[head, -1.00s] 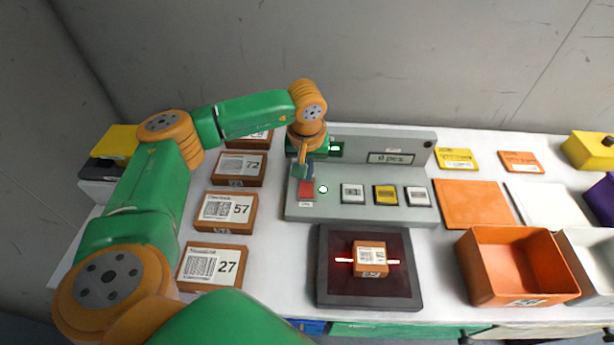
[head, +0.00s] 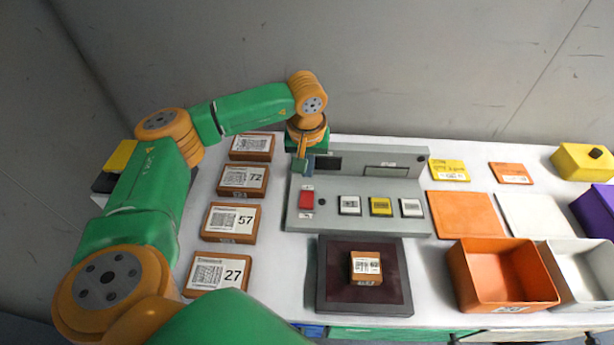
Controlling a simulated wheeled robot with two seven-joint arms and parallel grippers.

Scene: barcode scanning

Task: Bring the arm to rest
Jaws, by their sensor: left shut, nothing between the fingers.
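My left arm comes in from the left, and its gripper (head: 305,168) points down above the left end of the grey control panel (head: 350,222). The gripper is shut and empty, a little above and behind the red button (head: 306,200). The panel's display (head: 386,171) is dark, and three more buttons sit to the right of the red one. A small brown box with a label (head: 366,267) lies on the dark scanner pad (head: 333,297), with no red scan line on it. My right gripper is not in view.
Several labelled brown boxes (head: 231,220) stand in a column left of the panel. An orange bin (head: 500,275) and a white bin (head: 590,270) stand at the right, with an orange mat (head: 462,214) and a white mat (head: 535,217) behind. A grey wall closes the back.

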